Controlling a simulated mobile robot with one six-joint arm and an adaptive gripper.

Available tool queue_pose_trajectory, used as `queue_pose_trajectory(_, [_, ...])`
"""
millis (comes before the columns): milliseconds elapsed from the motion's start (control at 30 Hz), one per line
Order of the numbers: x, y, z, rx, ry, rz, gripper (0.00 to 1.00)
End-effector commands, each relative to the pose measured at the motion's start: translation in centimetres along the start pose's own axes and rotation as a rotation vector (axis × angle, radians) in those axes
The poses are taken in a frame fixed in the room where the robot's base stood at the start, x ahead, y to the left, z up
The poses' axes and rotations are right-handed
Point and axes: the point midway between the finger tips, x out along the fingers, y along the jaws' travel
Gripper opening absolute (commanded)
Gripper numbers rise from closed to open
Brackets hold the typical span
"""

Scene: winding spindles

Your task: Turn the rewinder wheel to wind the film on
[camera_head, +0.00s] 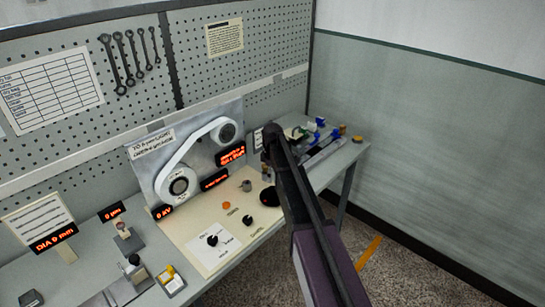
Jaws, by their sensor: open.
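No wheel here is clearly marked as the rewinder wheel, and I cannot tell which one it is. A grey panel on the bench carries a large lower wheel (179,186) and a smaller upper wheel (227,132). A pale band (192,147) runs around both. My dark arm crosses the right of the bench from the bottom of the picture. I cannot see my gripper's fingers, and no contact with a wheel shows.
The bench (95,265) runs along a pegboard wall. A cream control plate (215,232) with black knobs lies before the panel. Small instruments (127,243) stand at the left. The floor (400,272) to the right is clear.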

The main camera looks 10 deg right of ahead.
Motion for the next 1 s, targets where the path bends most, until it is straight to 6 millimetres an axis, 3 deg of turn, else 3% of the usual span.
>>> queue_pose_trajectory(33, [-0.9, 0.0, 0.0, 0.000, 0.000, 0.000, 0.96])
queue_pose_trajectory(700, [-6.5, 0.0, 0.0, 0.000, 0.000, 0.000, 0.96])
queue_pose_trajectory(1000, [-6.2, 0.0, 0.0, -0.129, 0.000, 0.000, 0.96])
